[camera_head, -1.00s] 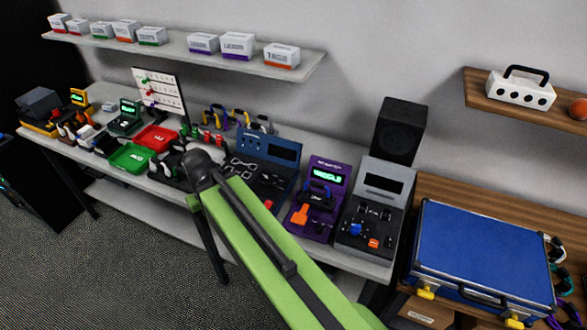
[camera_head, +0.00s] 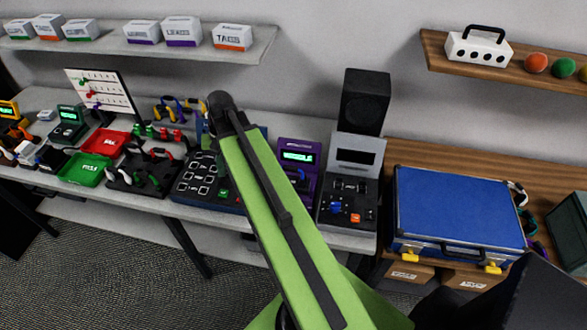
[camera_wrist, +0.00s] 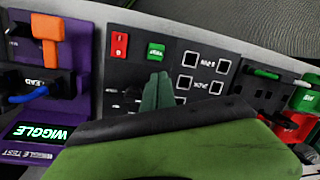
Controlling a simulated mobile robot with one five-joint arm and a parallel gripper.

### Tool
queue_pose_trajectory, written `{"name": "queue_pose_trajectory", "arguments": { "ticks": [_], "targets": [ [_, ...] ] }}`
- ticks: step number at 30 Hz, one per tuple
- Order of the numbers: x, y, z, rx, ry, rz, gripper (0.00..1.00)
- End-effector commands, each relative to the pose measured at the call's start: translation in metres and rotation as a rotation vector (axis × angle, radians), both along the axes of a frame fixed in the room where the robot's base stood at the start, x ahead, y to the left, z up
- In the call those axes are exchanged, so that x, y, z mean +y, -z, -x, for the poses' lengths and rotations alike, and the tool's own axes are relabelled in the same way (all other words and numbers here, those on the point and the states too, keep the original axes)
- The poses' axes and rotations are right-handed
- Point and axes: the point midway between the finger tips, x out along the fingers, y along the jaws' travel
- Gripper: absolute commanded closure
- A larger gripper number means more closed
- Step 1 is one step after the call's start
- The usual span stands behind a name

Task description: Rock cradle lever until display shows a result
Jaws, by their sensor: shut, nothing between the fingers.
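The purple wiggle-test unit (camera_head: 298,156) stands on the grey bench, partly covered by my green arm. In the wrist view its lit display (camera_wrist: 42,132) reads "WIGGLE". Its orange lever (camera_wrist: 48,30) stands at the upper left of the wrist view, above a blue cable in the black cradle marked "LEAD" (camera_wrist: 38,84). The lever is hidden in the head view. My gripper (camera_wrist: 158,92) is shut and empty, over the dark panel to the right of the purple unit in the wrist view, apart from the lever.
The dark panel (camera_wrist: 200,62) has square outlines and red and green blocks. A grey unit (camera_head: 349,190) with a black speaker (camera_head: 365,100) behind stands right of the purple one. A blue case (camera_head: 460,210) lies further right. Red and green trays (camera_head: 106,142) are left.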

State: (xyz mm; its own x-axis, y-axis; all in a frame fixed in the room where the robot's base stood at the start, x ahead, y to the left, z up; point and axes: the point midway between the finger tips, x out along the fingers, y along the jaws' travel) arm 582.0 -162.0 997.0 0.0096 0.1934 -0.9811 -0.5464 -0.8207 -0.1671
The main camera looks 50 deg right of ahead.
Motion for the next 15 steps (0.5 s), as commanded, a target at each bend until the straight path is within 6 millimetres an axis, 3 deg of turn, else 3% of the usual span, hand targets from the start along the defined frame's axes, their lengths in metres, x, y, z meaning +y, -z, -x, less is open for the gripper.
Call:
{"name": "queue_pose_trajectory", "arguments": {
  "ticks": [1,6,10,15],
  "targets": [
    [-0.041,-0.006,0.003,0.004,0.113,-0.037,1.0],
    [-0.151,-0.021,0.036,0.007,0.45,-0.162,1.0],
    [-0.214,-0.03,0.067,0.001,0.639,-0.238,1.0],
    [-0.255,-0.037,0.093,-0.006,0.768,-0.291,1.0]
  ]
}}
